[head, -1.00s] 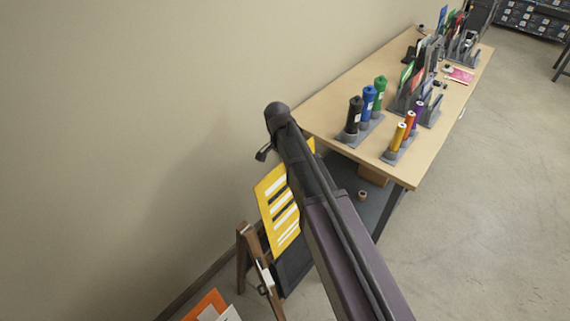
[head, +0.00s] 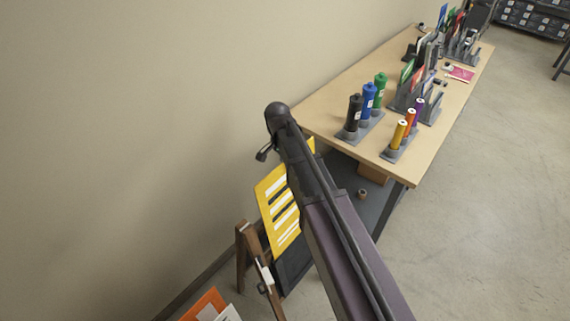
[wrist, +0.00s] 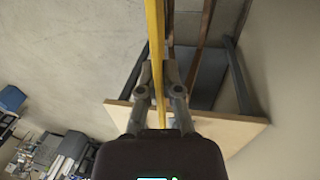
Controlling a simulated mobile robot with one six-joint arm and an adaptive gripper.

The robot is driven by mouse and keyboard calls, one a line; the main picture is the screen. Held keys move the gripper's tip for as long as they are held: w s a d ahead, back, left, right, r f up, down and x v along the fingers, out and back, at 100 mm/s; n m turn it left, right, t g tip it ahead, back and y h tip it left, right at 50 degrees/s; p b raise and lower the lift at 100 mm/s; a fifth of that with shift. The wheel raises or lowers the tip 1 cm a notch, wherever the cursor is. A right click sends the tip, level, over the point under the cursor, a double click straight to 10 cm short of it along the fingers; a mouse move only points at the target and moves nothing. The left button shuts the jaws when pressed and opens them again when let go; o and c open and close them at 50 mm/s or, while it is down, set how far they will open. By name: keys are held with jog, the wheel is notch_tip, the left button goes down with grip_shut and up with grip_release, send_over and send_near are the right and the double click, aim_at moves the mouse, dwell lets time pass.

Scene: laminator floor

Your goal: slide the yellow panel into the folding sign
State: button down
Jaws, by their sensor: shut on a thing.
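The yellow panel (head: 277,212), with white and dark bars on its face, hangs upright above the folding sign in the head view. My arm covers its right side. In the wrist view the panel (wrist: 155,45) is edge-on, a yellow strip between the fingers. My gripper (wrist: 161,90) is shut on it; in the head view my arm hides the fingers. The folding sign (head: 243,262) has a brown wooden frame and a dark board, below the panel. Its wooden rails also show in the wrist view (wrist: 204,35). I cannot tell whether the panel's lower edge is inside the frame.
The wooden table (head: 440,125) stands to the right, with bottles in grey holders (head: 362,127) near its close end. A dark lower shelf (head: 345,185) is under it. The wall is close on the left. Orange and white panels (head: 208,307) show at the bottom. Floor is clear at right.

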aim_at(296, 225)
jog(key=shift+s+d+f+b, duration=0.15)
jog(key=shift+f+b, duration=0.85)
jog(key=shift+f, duration=0.05)
dwell(0.4)
jog(key=shift+s+d+f+b, duration=0.5)
jog(key=shift+d+f+b, duration=0.15)
jog(key=shift+f+b, duration=4)
jog(key=shift+s+d+f+b, duration=0.5)
jog(key=shift+d+f+b, duration=0.1)
jog(key=shift+f+b, duration=4.05)
jog(key=shift+s+d+f+b, duration=0.5)
jog(key=shift+d+f+b, duration=0.15)
jog(key=shift+f+b, duration=4)
jog(key=c, duration=0.7)
grip_release()
